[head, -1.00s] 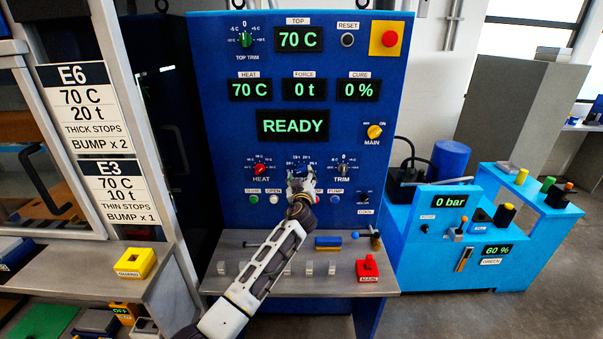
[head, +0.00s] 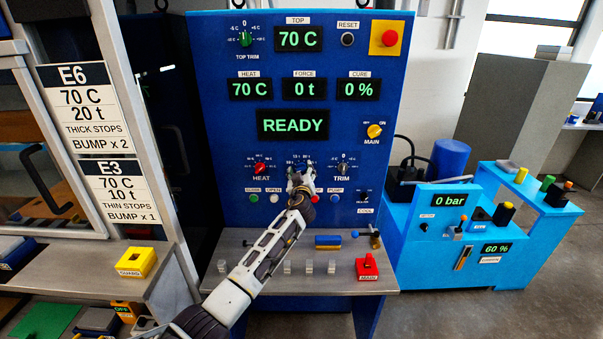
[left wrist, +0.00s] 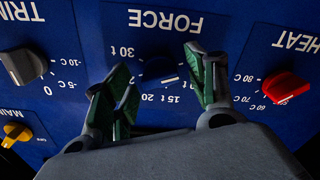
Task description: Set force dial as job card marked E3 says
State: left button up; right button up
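The job card marked E3 (head: 115,190) hangs on the post at left and reads 70 C, 10 t, thin stops, bump x 1. The force dial (left wrist: 158,70) is a dark knob with a white pointer line, seen upside down in the left wrist view. Its scale shows 30 t, 20 and 15 t; part is hidden by a finger, so the exact setting is unclear. My left gripper (left wrist: 163,86) is open, its green-padded fingers on either side of the knob with gaps visible. In the head view the left gripper (head: 300,181) largely covers the dial. My right gripper is out of view.
The force display (head: 303,90) reads 0 t; the status screen (head: 293,125) reads READY. The red heat dial (head: 260,169) and grey trim dial (head: 343,169) flank the force dial closely. Small buttons sit below. Card E6 (head: 85,105) hangs above E3.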

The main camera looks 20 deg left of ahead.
pick_arm(q)
jog(key=c, duration=0.9)
